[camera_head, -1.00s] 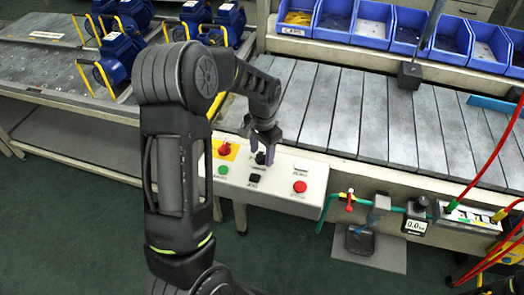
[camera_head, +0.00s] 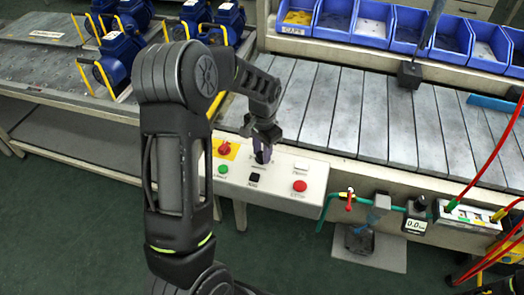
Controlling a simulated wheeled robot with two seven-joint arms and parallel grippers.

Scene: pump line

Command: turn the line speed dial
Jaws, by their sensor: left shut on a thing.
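The line speed dial (camera_head: 260,158) is a small dark knob on the light control panel (camera_head: 320,178), mostly hidden by my gripper's fingers. My left gripper (camera_head: 262,150) points down over the panel, its fingers shut on the dial. On the same panel are a red rotary switch on a yellow plate (camera_head: 225,149), a green button (camera_head: 222,169), a black button (camera_head: 255,178), a red button (camera_head: 300,186) and a white button (camera_head: 301,167). My right gripper is not in view.
The slatted conveyor (camera_head: 340,110) lies behind the panel, with blue bins (camera_head: 371,22) at its back. Blue pumps (camera_head: 122,60) stand on the left bench. A green pipe with a red-handled valve (camera_head: 348,197) and a gauge (camera_head: 415,224) are right of the panel.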

